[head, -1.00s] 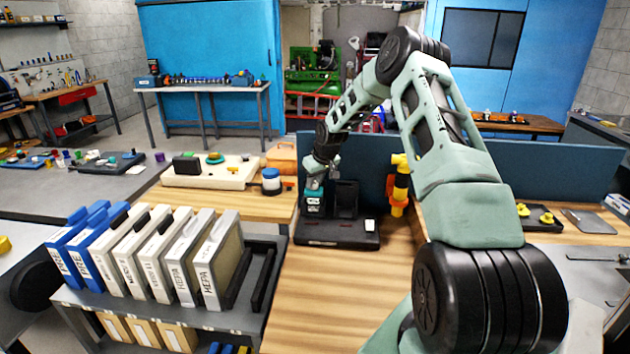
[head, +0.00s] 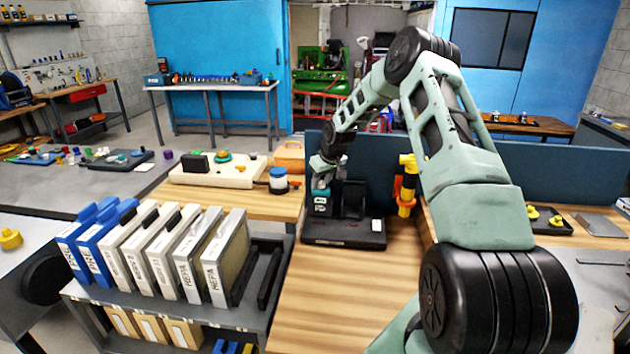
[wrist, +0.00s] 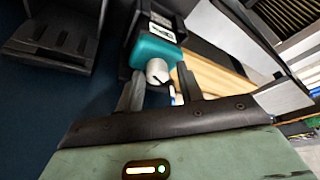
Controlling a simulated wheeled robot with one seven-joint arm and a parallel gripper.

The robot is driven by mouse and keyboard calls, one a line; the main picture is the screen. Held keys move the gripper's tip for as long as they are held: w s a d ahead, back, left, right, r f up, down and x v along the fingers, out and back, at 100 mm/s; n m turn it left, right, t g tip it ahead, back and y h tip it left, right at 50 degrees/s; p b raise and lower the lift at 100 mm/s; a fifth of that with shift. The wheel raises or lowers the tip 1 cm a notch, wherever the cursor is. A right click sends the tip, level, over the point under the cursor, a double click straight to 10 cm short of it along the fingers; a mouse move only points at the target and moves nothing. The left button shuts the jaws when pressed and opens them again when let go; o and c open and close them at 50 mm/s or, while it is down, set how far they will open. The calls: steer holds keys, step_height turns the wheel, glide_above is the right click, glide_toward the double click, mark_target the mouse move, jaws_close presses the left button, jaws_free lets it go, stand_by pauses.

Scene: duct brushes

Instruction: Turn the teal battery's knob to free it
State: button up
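The teal battery (head: 321,203) stands upright in the left bay of a black charging dock (head: 343,236). In the wrist view the teal battery (wrist: 154,50) shows close up, with a pale round knob (wrist: 157,71) that carries a dark mark. My gripper (wrist: 159,72) has one finger on each side of the knob, with a narrow gap showing at least on the right. In the head view my gripper (head: 321,184) is at the battery's top, and the knob is hidden there.
A blue partition (head: 372,165) stands behind the dock. An orange-yellow tool (head: 407,187) is to the dock's right. A rack of labelled filters (head: 160,250) stands front left, and a white-blue jar (head: 278,181) is left of the dock. The wooden bench in front is clear.

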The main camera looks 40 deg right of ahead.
steer(key=shift+d, duration=0.35)
